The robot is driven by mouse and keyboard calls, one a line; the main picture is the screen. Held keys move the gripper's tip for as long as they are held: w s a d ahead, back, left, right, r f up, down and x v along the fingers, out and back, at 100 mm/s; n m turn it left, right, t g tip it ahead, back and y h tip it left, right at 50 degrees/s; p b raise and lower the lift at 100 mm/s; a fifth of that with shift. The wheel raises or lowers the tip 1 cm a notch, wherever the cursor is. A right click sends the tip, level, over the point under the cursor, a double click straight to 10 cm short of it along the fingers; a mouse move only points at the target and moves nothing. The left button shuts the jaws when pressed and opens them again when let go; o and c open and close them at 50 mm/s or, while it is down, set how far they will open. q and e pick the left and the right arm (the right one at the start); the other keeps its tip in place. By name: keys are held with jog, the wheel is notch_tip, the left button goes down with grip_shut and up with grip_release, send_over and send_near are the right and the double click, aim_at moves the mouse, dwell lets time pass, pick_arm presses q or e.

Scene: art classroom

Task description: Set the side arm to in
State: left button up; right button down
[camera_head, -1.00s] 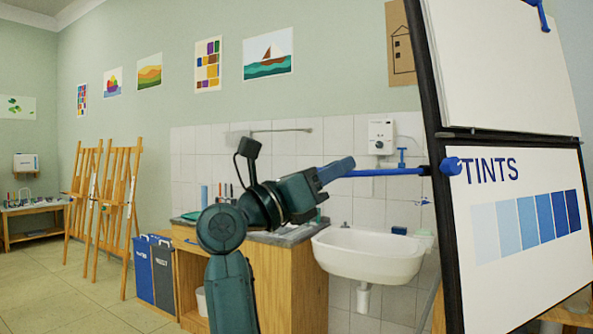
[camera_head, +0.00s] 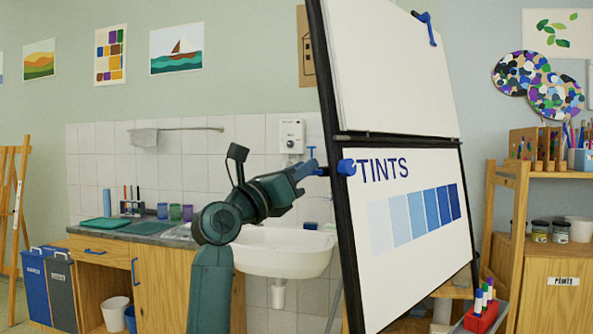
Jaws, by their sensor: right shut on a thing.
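The flip-chart board (camera_head: 440,236), with a dark frame and a "TINTS" sheet, stands right of centre. A blue knob (camera_head: 346,167) sits at its left edge. The side arm (camera_head: 323,171) is a blue rod at this edge; only a short piece shows between the board and my gripper. My right gripper (camera_head: 306,170), on a dark teal arm from below, is shut on the rod's outer end, close to the frame. The fingertips are small and partly hidden. My left gripper is not in view.
A white sink (camera_head: 285,252) and a wooden counter (camera_head: 165,275) stand behind my right arm. Blue and grey bins (camera_head: 48,285) stand at left.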

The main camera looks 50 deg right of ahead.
jog(key=c, duration=1.3)
grip_release()
jog(key=shift+o, duration=0.2)
jog(key=shift+a, duration=0.1)
jog(key=b+v, duration=0.1)
jog(key=v, duration=1.2)
jog(key=shift+b, duration=0.4)
